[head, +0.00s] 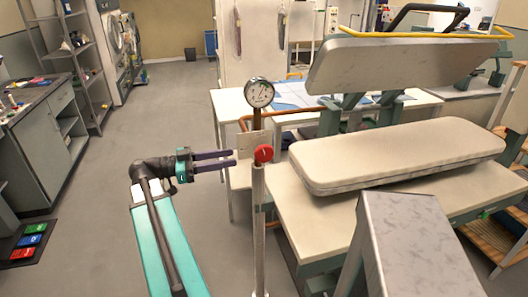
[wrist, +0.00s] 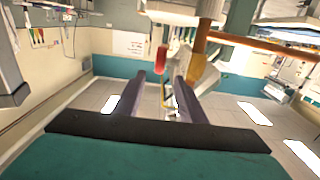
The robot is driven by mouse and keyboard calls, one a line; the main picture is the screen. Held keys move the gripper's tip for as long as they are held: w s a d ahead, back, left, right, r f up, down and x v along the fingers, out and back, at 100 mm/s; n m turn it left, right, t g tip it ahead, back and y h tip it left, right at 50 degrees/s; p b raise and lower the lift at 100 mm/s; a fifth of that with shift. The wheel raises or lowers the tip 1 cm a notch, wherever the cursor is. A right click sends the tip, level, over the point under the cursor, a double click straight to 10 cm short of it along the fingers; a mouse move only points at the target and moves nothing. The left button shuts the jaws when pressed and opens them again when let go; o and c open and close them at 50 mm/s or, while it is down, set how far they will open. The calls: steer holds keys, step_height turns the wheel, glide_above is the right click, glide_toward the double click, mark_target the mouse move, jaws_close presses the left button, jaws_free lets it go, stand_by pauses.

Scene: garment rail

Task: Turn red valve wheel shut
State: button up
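The red valve wheel (head: 264,153) sits at the top of a pale upright post (head: 259,225), below a round pressure gauge (head: 259,93). My gripper (head: 235,157) is just left of the wheel in the head view, its two dark fingers pointing right towards it. The fingers are apart with nothing between them. In the wrist view, the red wheel (wrist: 160,60) shows just beyond my gripper's fingertips (wrist: 160,76), lined up with the gap between them. I cannot tell the wheel's turn angle.
A copper pipe (head: 300,117) runs right from the gauge. A pressing machine with a padded board (head: 395,155) and a raised upper plate (head: 405,65) stands right of the post. A grey cabinet (head: 45,140) is at left. The floor between (head: 160,110) is clear.

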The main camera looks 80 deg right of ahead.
mark_target(264, 162)
steer(key=shift+p+x, duration=1.8)
steer(key=shift+x, duration=4.6)
steer(key=shift+f, duration=0.1)
jaws_close()
